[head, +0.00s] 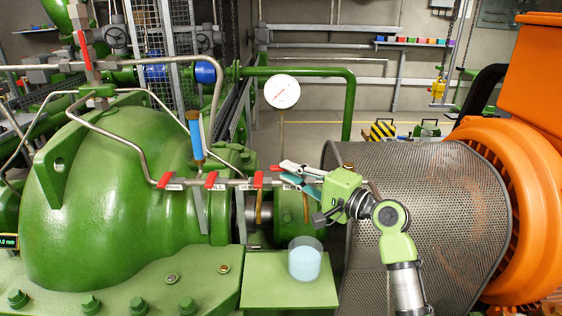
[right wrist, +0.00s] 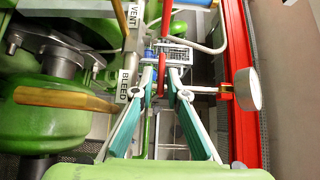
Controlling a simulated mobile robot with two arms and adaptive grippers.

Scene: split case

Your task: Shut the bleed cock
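The bleed cock is the rightmost red-handled cock on the pipe over the green pump. Its red handle (head: 277,172) shows beside my right gripper in the head view, its body partly hidden by the fingers. In the right wrist view the red handle (right wrist: 162,72) lies between the fingertips, right of the BLEED label (right wrist: 125,82). My right gripper (head: 290,177) is open, teal-padded fingers on both sides of the handle; it also shows in the right wrist view (right wrist: 162,84). A gap seems to show beside the handle. My left gripper is not in view.
Red-handled cocks (head: 258,180) stand close to the left on the same pipe, one by the VENT label (right wrist: 133,15). A clear cup with pale blue liquid (head: 305,262) stands on the green ledge (head: 262,285) below. A gauge (head: 281,91) rises behind; a mesh guard (head: 440,210) is right.

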